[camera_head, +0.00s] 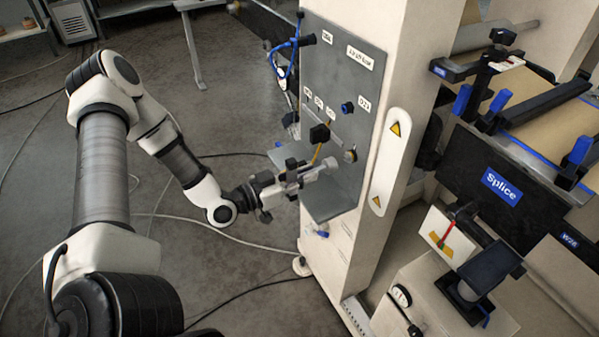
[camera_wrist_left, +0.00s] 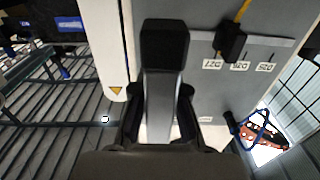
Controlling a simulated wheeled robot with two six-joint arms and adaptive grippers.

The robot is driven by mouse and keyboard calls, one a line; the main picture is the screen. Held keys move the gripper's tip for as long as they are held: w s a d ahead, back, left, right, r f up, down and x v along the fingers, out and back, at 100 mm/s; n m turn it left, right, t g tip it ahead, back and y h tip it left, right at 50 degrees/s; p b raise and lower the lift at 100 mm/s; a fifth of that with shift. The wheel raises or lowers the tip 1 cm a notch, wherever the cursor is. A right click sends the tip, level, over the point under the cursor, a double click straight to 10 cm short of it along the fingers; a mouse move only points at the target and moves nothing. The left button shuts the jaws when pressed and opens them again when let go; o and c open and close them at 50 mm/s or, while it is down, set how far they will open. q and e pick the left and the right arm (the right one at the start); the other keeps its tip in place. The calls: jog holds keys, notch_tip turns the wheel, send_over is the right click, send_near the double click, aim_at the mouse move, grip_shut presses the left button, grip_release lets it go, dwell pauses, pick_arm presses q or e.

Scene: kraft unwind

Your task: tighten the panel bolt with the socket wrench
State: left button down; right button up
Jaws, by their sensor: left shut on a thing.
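My left gripper (camera_head: 292,180) is at the front of the grey panel (camera_head: 345,85), low down by its small shelf. In the left wrist view its dark fingers (camera_wrist_left: 160,112) are shut on a grey bar with a black block at its far end, which I take as the socket wrench (camera_wrist_left: 158,95). In the head view a light grey piece of the wrench (camera_head: 322,168) shows ahead of the fingers. A brass-coloured round fitting, likely the panel bolt (camera_head: 350,156), sits just beyond it. I cannot tell whether they touch. My right gripper is not in view.
A blue-handled tool (camera_head: 285,60) hangs at the panel's left edge. The machine with the Splice sign (camera_head: 502,186) stands right. Cables cross the floor.

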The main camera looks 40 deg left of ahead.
aim_at(326, 166)
pick_arm(q)
jog(key=shift+w+d+b, duration=0.2)
jog(key=shift+w+b, duration=0.2)
jog(key=shift+b, duration=0.15)
jog(key=shift+w+d+b, duration=0.25)
jog(key=shift+w+b, duration=0.3)
jog(key=shift+w, duration=0.15)
jog(key=shift+s+r, duration=0.1)
jog(key=shift+r, duration=0.05)
jog(key=shift+w+d+r, duration=0.1)
jog(key=shift+w, duration=0.1)
jog(key=shift+w+d+b, duration=0.25)
jog(key=shift+w+b, duration=0.15)
jog(key=shift+w, duration=0.2)
dwell(1.0)
